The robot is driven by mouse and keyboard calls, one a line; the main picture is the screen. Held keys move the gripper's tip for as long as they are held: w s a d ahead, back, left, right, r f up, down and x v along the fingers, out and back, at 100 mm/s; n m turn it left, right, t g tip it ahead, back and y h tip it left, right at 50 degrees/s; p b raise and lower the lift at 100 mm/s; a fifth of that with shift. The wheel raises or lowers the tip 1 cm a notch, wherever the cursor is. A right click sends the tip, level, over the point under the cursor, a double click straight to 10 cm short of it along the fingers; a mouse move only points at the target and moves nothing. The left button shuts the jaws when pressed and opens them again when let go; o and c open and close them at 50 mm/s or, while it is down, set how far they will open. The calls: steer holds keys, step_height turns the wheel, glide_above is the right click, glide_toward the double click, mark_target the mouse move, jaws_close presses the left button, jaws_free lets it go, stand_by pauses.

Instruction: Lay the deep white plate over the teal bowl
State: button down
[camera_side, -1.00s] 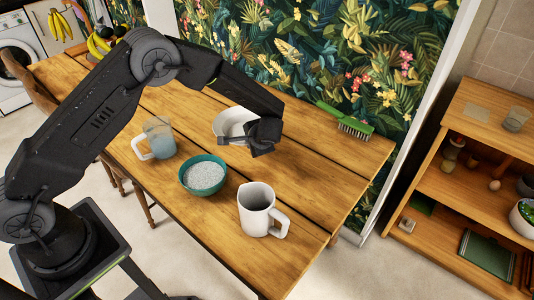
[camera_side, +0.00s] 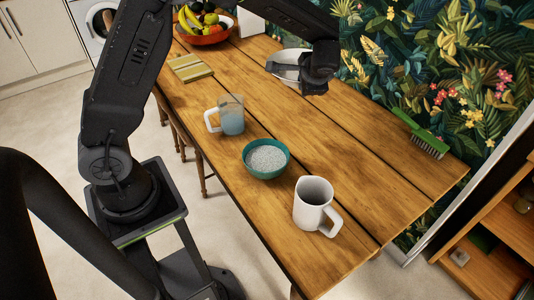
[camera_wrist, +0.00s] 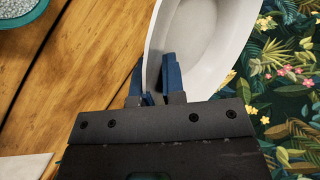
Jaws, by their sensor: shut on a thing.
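The deep white plate (camera_side: 284,68) is in my gripper, held by its rim above the far part of the table in the side view. In the wrist view one blue finger is inside the deep white plate (camera_wrist: 215,45) and the other outside its wall, so my gripper (camera_wrist: 154,85) is shut on the rim. My gripper (camera_side: 303,82) partly hides the plate in the side view. The teal bowl (camera_side: 264,175), full of pale grains, stands upright and uncovered nearer the camera. A part of the teal bowl (camera_wrist: 40,12) shows at the wrist view's upper left.
A blue-and-clear mug (camera_side: 230,116) stands left of the bowl and a white pitcher (camera_side: 312,212) to its right. A green brush (camera_side: 425,138) lies near the wall edge. A striped cloth (camera_side: 190,68) and fruit bowl (camera_side: 205,36) are at the far end.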

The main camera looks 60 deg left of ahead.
steer(key=s+a+f+n+g+h, duration=0.4)
steer(key=s+a+n+g, duration=0.8)
steer(key=n, duration=0.5)
steer(key=s+a+r+n+t+h, duration=0.15)
steer(key=s+n+t+h, duration=0.4)
steer(key=n, duration=0.75)
steer(key=s+a+r+n+t+h, duration=0.1)
steer(key=s+r+n+t+h, duration=0.35)
steer(key=n, duration=0.95)
steer(key=shift+w+d+f+t+h, duration=0.1)
steer(key=shift+w+d+f+h, duration=0.25)
steer(key=shift+w+d+f, duration=1.8)
steer(key=shift+w+d+f+t+h, duration=0.1)
steer(key=shift+w+d+f+h, duration=0.3)
steer(key=shift+f, duration=3.5)
steer(key=shift+w+d+f+t+h, duration=0.1)
steer(key=shift+w+d+f+h, duration=0.25)
steer(key=shift+w+d+f, duration=1.8)
steer(key=shift+s+a+f, duration=0.7)
steer(key=shift+s+f, duration=0.25)
steer(key=shift+s, duration=0.05)
